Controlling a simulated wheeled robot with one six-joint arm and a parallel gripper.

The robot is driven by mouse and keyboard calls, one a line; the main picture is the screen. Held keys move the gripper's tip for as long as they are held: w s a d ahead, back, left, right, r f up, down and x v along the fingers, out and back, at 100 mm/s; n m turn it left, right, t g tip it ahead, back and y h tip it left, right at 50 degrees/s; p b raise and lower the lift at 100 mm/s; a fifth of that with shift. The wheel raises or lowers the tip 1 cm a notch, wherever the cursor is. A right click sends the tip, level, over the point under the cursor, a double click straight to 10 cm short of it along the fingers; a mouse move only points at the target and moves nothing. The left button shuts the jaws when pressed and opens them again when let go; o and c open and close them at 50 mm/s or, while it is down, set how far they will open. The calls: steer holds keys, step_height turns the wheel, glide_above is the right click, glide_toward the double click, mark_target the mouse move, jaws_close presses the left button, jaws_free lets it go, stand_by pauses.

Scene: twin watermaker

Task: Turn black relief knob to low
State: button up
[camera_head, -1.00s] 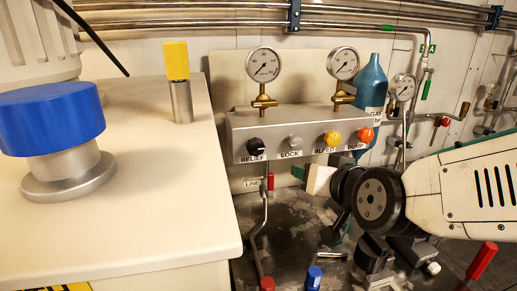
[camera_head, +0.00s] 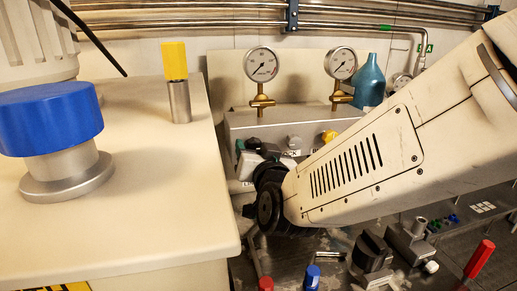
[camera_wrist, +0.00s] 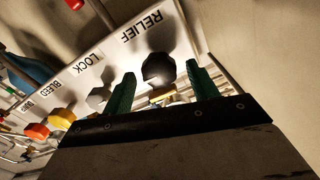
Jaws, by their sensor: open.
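The black relief knob (camera_wrist: 158,68) shows in the wrist view below the printed RELIEF label (camera_wrist: 142,27). The green fingers of my gripper (camera_wrist: 160,90) are apart, one on each side of the knob in that view. I cannot tell whether their tips reach past it or touch it. In the head view my gripper (camera_head: 252,152) is at the left end of the grey valve box (camera_head: 245,122), and the knob is mostly hidden there.
The grey lock knob (camera_wrist: 98,97), yellow bleed knob (camera_wrist: 61,118) and an orange knob (camera_wrist: 36,131) sit along the same panel. Two gauges (camera_head: 261,65) stand above the box. A cream cabinet (camera_head: 130,190) with a blue cap (camera_head: 50,118) is close on the left.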

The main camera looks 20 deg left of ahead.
steer(key=shift+w+a, duration=0.15)
steer(key=shift+w, duration=0.1)
steer(key=c, duration=1)
steer(key=shift+n, duration=0.3)
